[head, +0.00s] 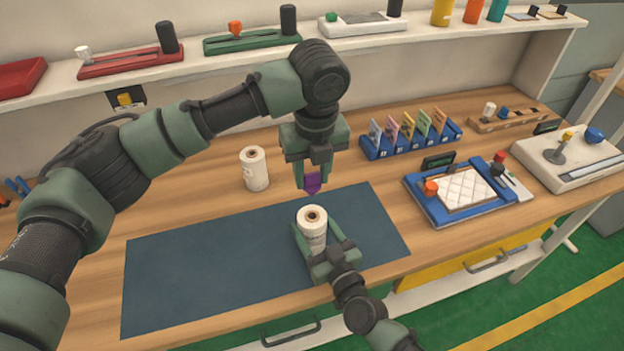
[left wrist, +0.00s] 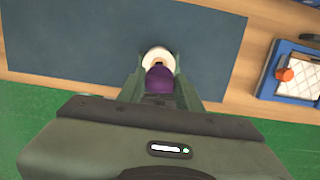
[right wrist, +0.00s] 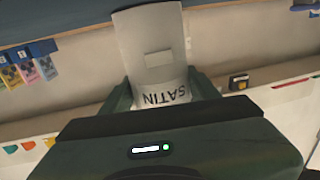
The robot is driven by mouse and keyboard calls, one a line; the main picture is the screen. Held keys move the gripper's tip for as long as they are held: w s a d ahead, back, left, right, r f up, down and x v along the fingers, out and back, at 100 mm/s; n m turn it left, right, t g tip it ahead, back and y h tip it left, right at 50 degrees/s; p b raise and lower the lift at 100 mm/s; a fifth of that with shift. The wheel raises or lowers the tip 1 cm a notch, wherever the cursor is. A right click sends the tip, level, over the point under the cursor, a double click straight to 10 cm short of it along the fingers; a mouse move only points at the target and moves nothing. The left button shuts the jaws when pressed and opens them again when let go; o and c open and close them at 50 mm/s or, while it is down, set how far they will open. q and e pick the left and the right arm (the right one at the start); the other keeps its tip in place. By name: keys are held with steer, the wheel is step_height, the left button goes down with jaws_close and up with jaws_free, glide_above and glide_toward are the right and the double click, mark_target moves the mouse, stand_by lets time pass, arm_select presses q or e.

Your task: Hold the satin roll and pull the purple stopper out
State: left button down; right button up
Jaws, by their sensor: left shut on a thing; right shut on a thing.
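The satin roll (head: 314,236) is white with a brown core and stands upright over the blue mat. My right gripper (head: 318,242) is shut around it from the front. The right wrist view shows the roll (right wrist: 153,55) with the word SATIN on its side. My left gripper (head: 311,180) points down above the roll and is shut on the purple stopper (head: 313,184). The stopper is apart from the roll, above its open top. In the left wrist view the stopper (left wrist: 159,80) covers part of the roll's top (left wrist: 157,54).
The blue mat (head: 190,275) is otherwise clear. A second white roll (head: 254,168) stands behind it. A blue card rack (head: 410,142) and a blue tray with a quilted white pad (head: 468,188) lie to the right. A shelf with several devices runs along the back.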

stand_by(0.3)
steer(key=o, duration=1.8)
steer(key=shift+o, duration=0.2)
steer(key=v, duration=1.2)
